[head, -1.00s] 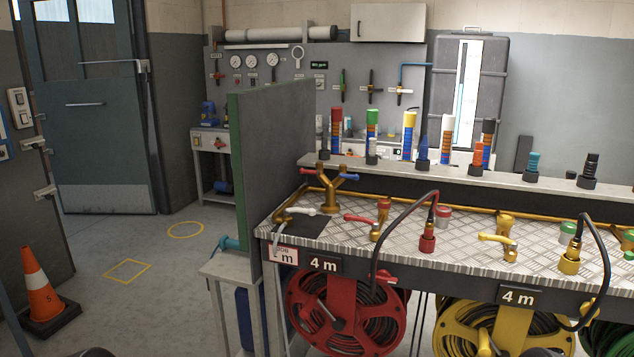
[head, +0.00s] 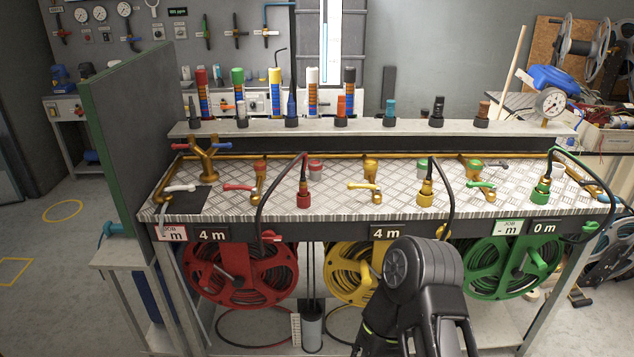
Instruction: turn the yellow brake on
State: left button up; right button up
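A yellow-handled valve (head: 364,187) stands on the bench above the reel. One of my arms rises from the bottom, right of center, probably the right one. No gripper fingers can be made out, and the left arm is not in view.
A red reel (head: 240,273) and a green reel (head: 512,266) hang on either side. Black hoses loop over the bench front from the red and yellow couplings. A grey cylinder (head: 312,331) stands below the bench. A green-edged panel (head: 140,130) closes the bench's left end.

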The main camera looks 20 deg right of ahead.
aim_at(441, 229)
jog(key=z, duration=1.5)
